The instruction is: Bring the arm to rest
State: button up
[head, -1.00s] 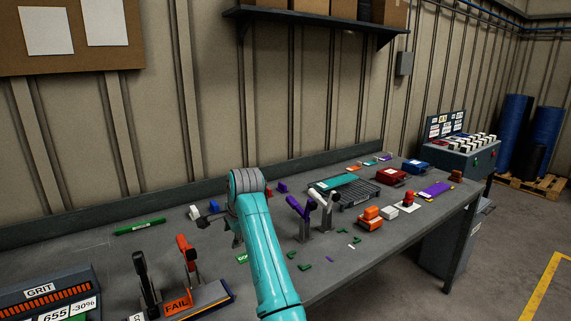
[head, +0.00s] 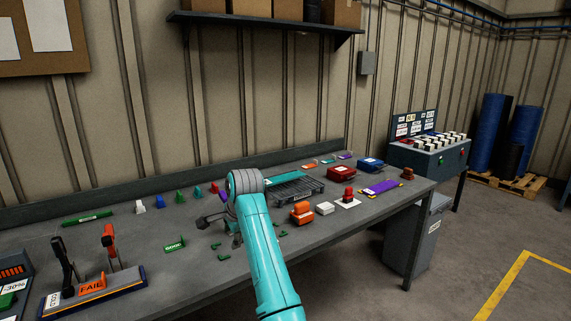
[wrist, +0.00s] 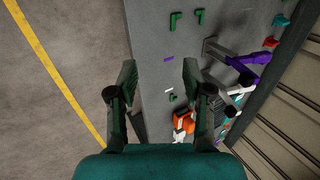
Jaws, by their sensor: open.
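My teal arm (head: 262,250) rises from the bottom of the head view and bends at a grey joint (head: 245,184) over the bench. My gripper (head: 214,219) shows small and partly hidden left of that joint. In the wrist view my gripper (wrist: 158,84) has its two fingers wide apart with nothing between them. Past them lie the grey bench top (wrist: 160,25) and the floor. A lever with a purple handle (wrist: 250,58) stands to the right of the fingers, apart from them.
Floor right of the bench is open, with a yellow line (head: 497,290).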

jog(key=s+d+f+n+t, duration=0.1)
jog(key=s+d+f, duration=0.15)
jog(key=f, duration=0.65)
jog(key=s+d+f+t, duration=0.15)
jog(key=d+f, duration=0.25)
jog(key=f, duration=0.4)
jog(key=s+d+f+n, duration=0.1)
jog(key=s+d+f, duration=0.25)
jog(key=f, duration=0.55)
jog(key=s+d+f+n+t, duration=0.1)
jog(key=s+d+f, duration=0.55)
jog(key=s, duration=0.25)
jog(key=s+d+f+n+t, duration=0.2)
jog(key=s+d+f, duration=0.4)
jog(key=s, duration=0.4)
jog(key=s+d+r+n+t+h, duration=0.15)
jog(key=s+d, duration=0.25)
jog(key=s, duration=0.9)
jog(key=s+d+r+n+t, duration=0.15)
jog(key=s+d, duration=0.25)
jog(key=s, duration=0.8)
jog(key=s+d+r+n+t+h, duration=0.1)
jog(key=s+d+r+n, duration=0.1)
jog(key=s+r, duration=1.4)
notch_tip(320, 180, up, 3)
jog(key=shift+d+f+n+h, duration=0.2)
jog(key=shift+d+n+h, duration=0.15)
jog(key=shift+n, duration=0.25)
jog(key=shift+a+t, duration=0.1)
jog(key=shift+t, duration=0.15)
